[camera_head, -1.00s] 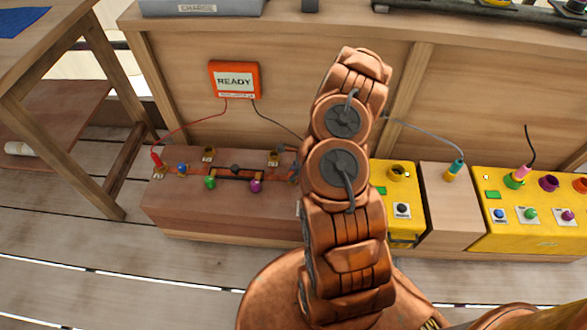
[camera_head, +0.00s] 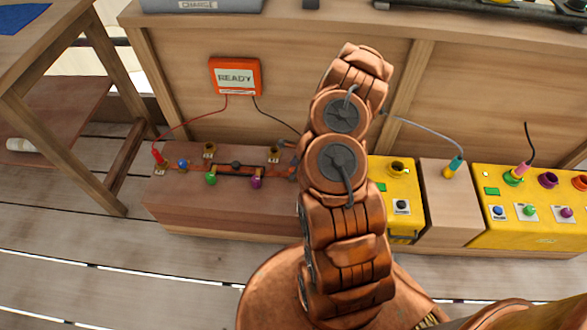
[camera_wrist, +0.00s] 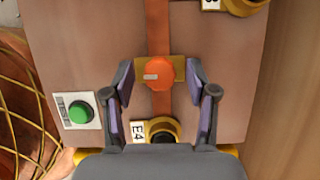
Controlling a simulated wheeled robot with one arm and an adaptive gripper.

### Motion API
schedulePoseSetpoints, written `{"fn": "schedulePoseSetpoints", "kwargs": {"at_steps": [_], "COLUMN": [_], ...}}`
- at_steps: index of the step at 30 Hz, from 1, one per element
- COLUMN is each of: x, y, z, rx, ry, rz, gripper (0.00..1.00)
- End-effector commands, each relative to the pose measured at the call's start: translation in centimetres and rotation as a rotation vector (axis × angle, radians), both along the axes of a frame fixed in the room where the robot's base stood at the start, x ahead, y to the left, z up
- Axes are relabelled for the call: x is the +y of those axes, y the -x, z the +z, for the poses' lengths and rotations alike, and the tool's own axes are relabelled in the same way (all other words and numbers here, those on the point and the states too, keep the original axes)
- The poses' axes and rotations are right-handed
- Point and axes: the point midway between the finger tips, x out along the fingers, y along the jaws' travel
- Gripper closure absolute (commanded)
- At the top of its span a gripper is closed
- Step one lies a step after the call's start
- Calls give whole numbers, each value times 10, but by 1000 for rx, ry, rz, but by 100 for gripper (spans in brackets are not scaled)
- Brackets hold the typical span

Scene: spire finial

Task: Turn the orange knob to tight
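The orange knob (camera_wrist: 159,74) sits on a brass plate (camera_wrist: 178,69) on the brown box in the wrist view. It is round, with a short pale mark on its left side. My gripper (camera_wrist: 162,84) is open, with one finger left and one finger right of the knob. A gap shows between the knob and each finger. I cannot tell whether the fingertips are down at the knob's height. In the head view my arm hides the knob and most of my gripper.
The wrist view shows a brass socket labelled E4 (camera_wrist: 162,129) near the knob and a green button (camera_wrist: 80,113) at left. In the head view the brown box (camera_head: 225,212) carries other controls. A red READY box (camera_head: 235,77) hangs behind, with wires. Yellow boxes (camera_head: 535,236) stand right.

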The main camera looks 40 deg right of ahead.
Motion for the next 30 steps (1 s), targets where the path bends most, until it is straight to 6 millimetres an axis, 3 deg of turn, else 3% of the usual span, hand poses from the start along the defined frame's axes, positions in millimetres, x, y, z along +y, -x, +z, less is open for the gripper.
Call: {"fn": "schedulePoseSetpoints", "kwargs": {"at_steps": [8, 14, 30], "x": [-1, -4, -27], "y": [1, 3, 22], "z": [0, 12, 83], "rx": [0, -2, -3], "ry": [0, 0, 4], "rz": [0, 1, -2], "gripper": [42, 42, 42]}}
